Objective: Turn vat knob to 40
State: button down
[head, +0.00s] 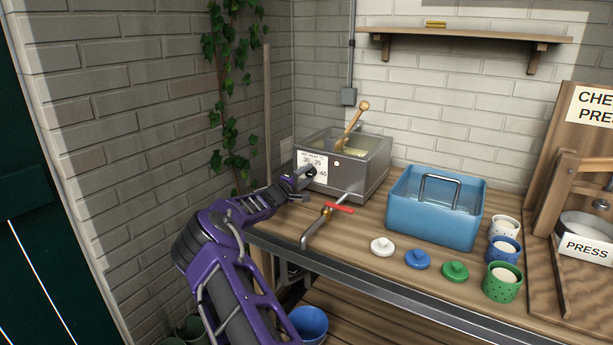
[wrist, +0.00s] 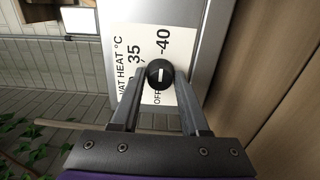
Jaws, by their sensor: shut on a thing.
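The vat (head: 362,172) is a clear and grey metal box at the back left of the bench. Its white label (wrist: 133,57) reads VAT HEAT °C, with 35, 40 and OFF legible in the wrist view. The round black vat knob (wrist: 160,75) sits on this label. Its white line runs up and down in the wrist view, along the direction between 40 and OFF. I cannot tell which end is the pointer. My gripper (wrist: 160,82) is shut on the knob, one finger on each side. In the head view my gripper (head: 306,174) partly hides the knob.
A tap with a red handle (head: 340,208) sticks out just right of my gripper. A blue tub (head: 430,222), lids and several cups stand further right. A brick wall (head: 160,130) with ivy is close on the left.

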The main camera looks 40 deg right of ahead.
dwell(0.4)
jog(key=shift+c, duration=2)
grip_release()
jog(key=v, duration=1.7)
jog(key=shift+s+a+p, duration=0.15)
jog(key=shift+a+p, duration=0.05)
jog(key=shift+p, duration=0.2)
